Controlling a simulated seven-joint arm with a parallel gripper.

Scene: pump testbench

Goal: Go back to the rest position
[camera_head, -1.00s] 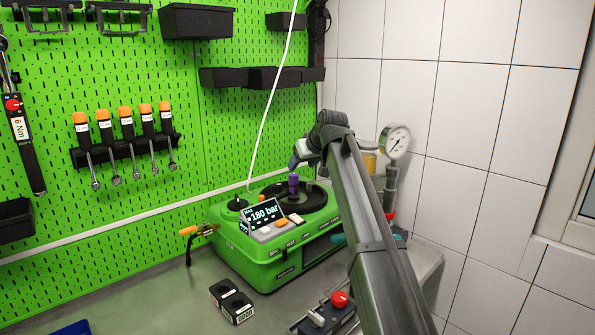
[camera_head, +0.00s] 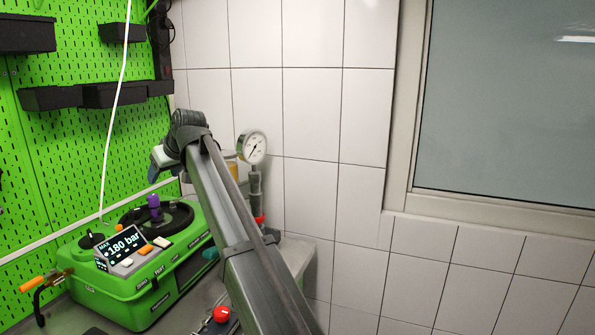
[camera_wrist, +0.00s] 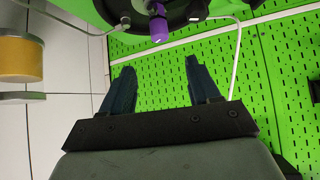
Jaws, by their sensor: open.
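My gripper (camera_wrist: 158,88) shows in the wrist view with its two dark fingers apart and nothing between them. The testbench display (camera_head: 122,245) reads 180 bar. A purple knob (camera_head: 154,203) stands on the testbench's dark round top. In the wrist view the purple knob (camera_wrist: 159,28) is beyond the fingers, apart from them.
A pressure gauge (camera_head: 252,146) stands right of my arm. A red button (camera_head: 221,314) is low, left of the arm. A white cable (camera_head: 116,110) hangs before the green pegboard (camera_head: 60,150). Black bins (camera_head: 112,95) hang on it. The tiled wall and window are at right.

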